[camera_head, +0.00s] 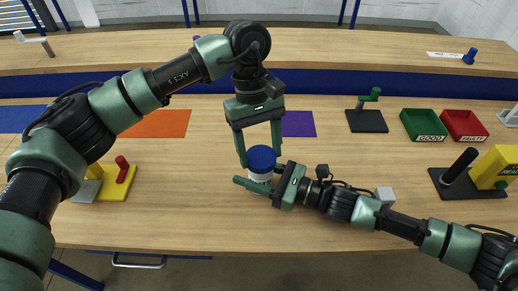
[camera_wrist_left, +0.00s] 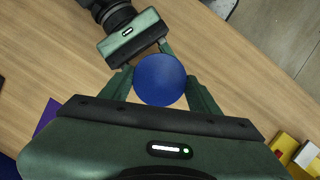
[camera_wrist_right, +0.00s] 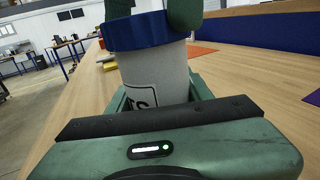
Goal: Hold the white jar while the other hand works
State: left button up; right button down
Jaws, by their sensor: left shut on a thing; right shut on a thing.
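The white jar (camera_head: 259,175) with a blue lid (camera_head: 262,157) stands upright at the middle of the table. It fills the centre of the right wrist view (camera_wrist_right: 153,75), with part of a dark label showing. My right gripper (camera_head: 258,187) comes in low from the right and is shut around the white body. My left gripper (camera_head: 261,150) points down from above, its fingers shut on the two sides of the blue lid. The lid's round top shows in the left wrist view (camera_wrist_left: 160,80). Whether the jar's base touches the table is hidden.
A green GOOD bin (camera_head: 423,125) and a red FAULTY bin (camera_head: 464,126) stand at the right. Yellow-and-black fixtures sit at the right edge, a yellow block with a red knob (camera_head: 121,168) at the left. A small grey cube (camera_head: 385,195) lies behind my right arm.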

pick_arm(q)
jog(key=m+y, duration=0.1)
jog(key=m, duration=0.2)
jog(key=m+y, duration=0.1)
jog(key=m, duration=0.3)
jog(key=shift+d+m, duration=0.2)
jog(key=shift+m, duration=0.1)
jog(key=m+y, duration=0.1)
jog(key=m, duration=0.3)
jog(key=shift+m+t, duration=0.3)
jog(key=shift+m, duration=0.1)
jog(key=m+t+y, duration=0.1)
jog(key=m, duration=0.3)
jog(key=shift+s+m, duration=0.1)
jog(key=shift+m, duration=0.3)
jog(key=o, duration=1.3)
jog(key=shift+r, duration=2.25)
